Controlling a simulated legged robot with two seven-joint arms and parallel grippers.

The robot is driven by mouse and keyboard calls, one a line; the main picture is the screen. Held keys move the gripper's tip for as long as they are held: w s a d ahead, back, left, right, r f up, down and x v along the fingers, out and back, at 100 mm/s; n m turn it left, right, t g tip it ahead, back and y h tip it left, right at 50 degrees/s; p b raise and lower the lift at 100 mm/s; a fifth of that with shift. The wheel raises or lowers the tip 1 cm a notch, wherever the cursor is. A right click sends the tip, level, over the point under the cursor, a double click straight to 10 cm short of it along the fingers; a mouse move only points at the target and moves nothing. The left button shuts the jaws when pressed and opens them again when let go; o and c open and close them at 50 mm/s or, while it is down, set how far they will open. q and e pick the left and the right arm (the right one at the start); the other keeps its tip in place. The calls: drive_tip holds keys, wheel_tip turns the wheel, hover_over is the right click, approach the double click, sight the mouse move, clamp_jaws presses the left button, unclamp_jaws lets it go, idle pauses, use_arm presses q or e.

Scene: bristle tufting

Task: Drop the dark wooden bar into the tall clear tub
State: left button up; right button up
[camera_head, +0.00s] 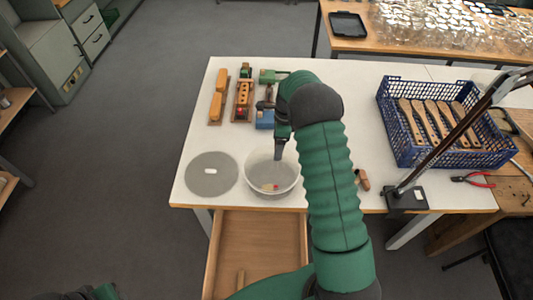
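A round pale, see-through tub (250,178) stands near the front edge of the white table. A small red and yellowish item (270,187) lies at its bottom. My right gripper (278,156) points down over the tub's rear part, its tip near or inside the rim. Its fingers are too small and dark to tell whether they are open or hold anything. I cannot pick out a dark wooden bar with certainty. A short brown piece (362,180) lies on the table right of my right arm. My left gripper does not show; only part of my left arm is at the bottom left.
A grey disc (211,174) with a white piece is left of the tub. Wooden blocks and tools (243,98) stand behind. A blue crate (392,142) with wooden brushes and a lamp base (405,199) are right. An open drawer (258,245) juts out in front.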

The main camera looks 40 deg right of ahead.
drive_tip(key=shift+d+f, duration=0.1)
drive_tip(key=shift+d, duration=0.35)
drive_tip(key=shift+a+f+m+b, duration=0.1)
drive_tip(key=shift+f+m+b, duration=0.25)
drive_tip(key=shift+b, duration=0.3)
drive_tip(key=f+b, duration=0.1)
drive_tip(key=a+f+b, duration=0.2)
drive_tip(key=f+b, duration=0.1)
drive_tip(key=shift+s, duration=0.2)
drive_tip(key=shift+w+d+f, duration=0.1)
drive_tip(key=shift+d+f, duration=0.25)
drive_tip(key=shift+d, duration=0.3)
drive_tip(key=o, duration=1.3)
drive_tip(key=shift+d, duration=0.1)
drive_tip(key=shift+a+r, duration=0.45)
drive_tip(key=shift+a, duration=0.05)
use_arm(q)
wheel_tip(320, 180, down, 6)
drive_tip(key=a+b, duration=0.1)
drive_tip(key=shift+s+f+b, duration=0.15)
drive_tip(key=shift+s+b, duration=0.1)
drive_tip(key=shift+b, duration=0.1)
use_arm(e)
drive_tip(key=r, duration=0.5)
drive_tip(key=s+d+r, duration=0.1)
drive_tip(key=r, duration=1)
drive_tip(key=shift+s+d, duration=0.15)
drive_tip(key=shift+d, duration=0.15)
